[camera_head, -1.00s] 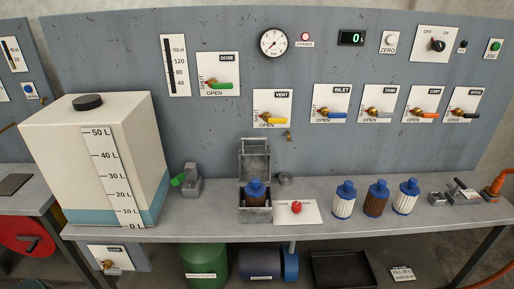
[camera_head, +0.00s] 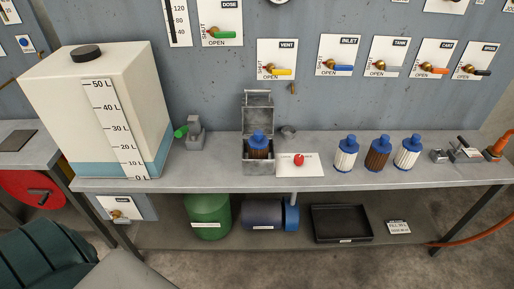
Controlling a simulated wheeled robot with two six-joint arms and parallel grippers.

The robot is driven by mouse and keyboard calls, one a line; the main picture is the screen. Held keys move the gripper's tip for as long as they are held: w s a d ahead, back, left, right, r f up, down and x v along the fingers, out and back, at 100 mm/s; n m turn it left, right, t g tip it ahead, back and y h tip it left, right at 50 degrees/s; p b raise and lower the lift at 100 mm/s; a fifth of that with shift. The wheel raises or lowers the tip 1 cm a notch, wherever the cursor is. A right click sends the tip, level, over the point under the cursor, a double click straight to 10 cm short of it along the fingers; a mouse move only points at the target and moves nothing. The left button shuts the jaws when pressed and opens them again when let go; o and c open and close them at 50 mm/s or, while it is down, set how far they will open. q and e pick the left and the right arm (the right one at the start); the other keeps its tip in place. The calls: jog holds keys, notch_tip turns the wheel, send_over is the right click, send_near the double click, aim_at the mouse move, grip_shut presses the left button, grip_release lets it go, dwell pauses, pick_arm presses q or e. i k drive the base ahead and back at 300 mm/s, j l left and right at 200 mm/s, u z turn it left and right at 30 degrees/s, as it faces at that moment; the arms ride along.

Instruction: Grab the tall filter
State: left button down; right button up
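Three filters with blue caps stand upright in a row on the right part of the bench: a white pleated one (camera_head: 346,157), a brown one (camera_head: 377,157) and another white one (camera_head: 407,155). They look close in height, so I cannot tell which is the tall one. A further brown filter (camera_head: 259,149) with a blue cap sits in an open grey metal housing (camera_head: 258,169), its lower part hidden by the housing. Neither of my grippers is in view.
The bench (camera_head: 220,168) has a large white tank (camera_head: 101,110) at left and a red button (camera_head: 299,159) beside the housing. Small metal fittings (camera_head: 457,152) lie right of the filters. A black tray (camera_head: 341,223) and green drum (camera_head: 208,216) are below. Valve levers line the wall.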

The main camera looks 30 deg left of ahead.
aim_at(258, 143)
jog(key=i+u, duration=0.1)
jog(key=u, duration=0.25)
jog(key=l+u, duration=0.15)
jog(key=u, duration=0.2)
jog(key=i+l+u, duration=0.1)
jog(key=u, duration=0.25)
